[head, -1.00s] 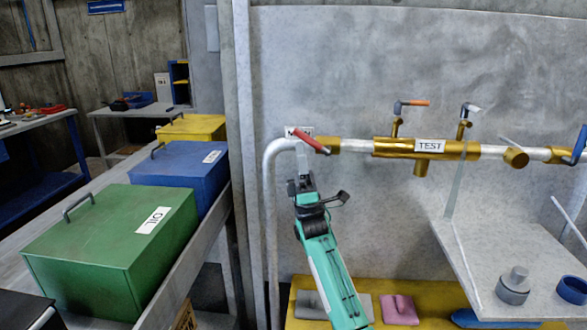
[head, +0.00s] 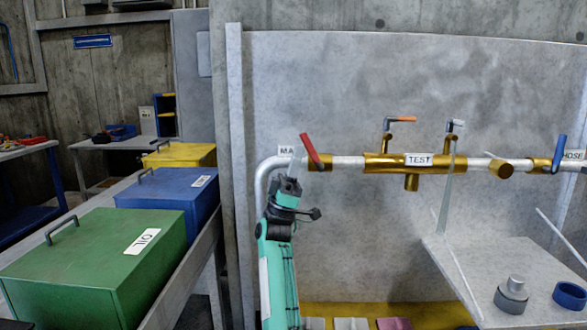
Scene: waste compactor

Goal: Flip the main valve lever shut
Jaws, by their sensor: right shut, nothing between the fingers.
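The red main valve lever (head: 311,149) is on the left end of the pipe, beside a partly covered label (head: 286,150) reading "MA". The lever stands steeply, its upper end leaning left and its lower end at the brass valve fitting (head: 322,164). My right gripper (head: 295,165) is shut and empty, pointing up from below just left of the lever. Its fingertips are close to the lever; whether they touch it I cannot tell. My left gripper is not in view.
The pipe carries a brass TEST section (head: 418,160) with small orange (head: 401,119) and white-handled levers. A blue lever (head: 559,154) is at the right. A grey shelf (head: 470,265) holds a blue ring (head: 570,294). Green (head: 100,262), blue and yellow boxes stand at left.

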